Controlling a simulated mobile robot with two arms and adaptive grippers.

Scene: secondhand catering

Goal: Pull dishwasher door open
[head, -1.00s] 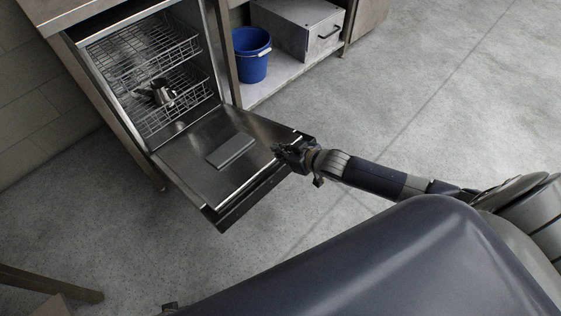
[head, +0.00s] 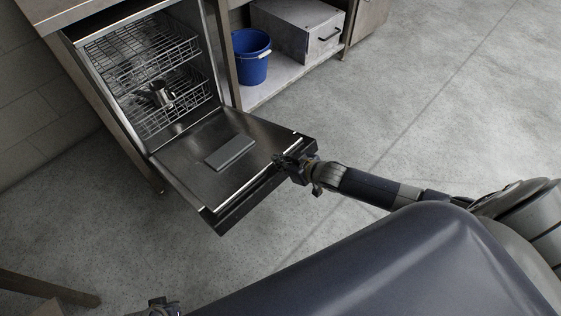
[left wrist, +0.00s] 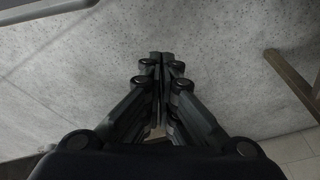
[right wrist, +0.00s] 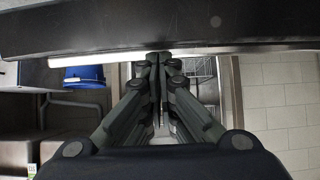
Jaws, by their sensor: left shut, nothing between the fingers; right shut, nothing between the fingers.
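The dishwasher door (head: 190,160) is folded down and looks roughly level in front of the dishwasher, its inner face up. The open cavity shows two wire racks (head: 150,52) and a metal pot (head: 160,94). My right gripper (head: 280,160) is shut and empty at the door's outer edge, towards its right end. In the right wrist view the right fingertips (right wrist: 159,57) meet the dark door edge (right wrist: 120,32); whether they touch it I cannot tell. My left gripper (left wrist: 158,58) is shut and empty above bare floor; in the head view only a part shows at the bottom edge.
A blue bucket (head: 252,62) and a grey metal box (head: 300,35) stand on the low shelf right of the dishwasher. A wooden leg (head: 45,284) is at the lower left. The concrete floor in front and to the right is clear.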

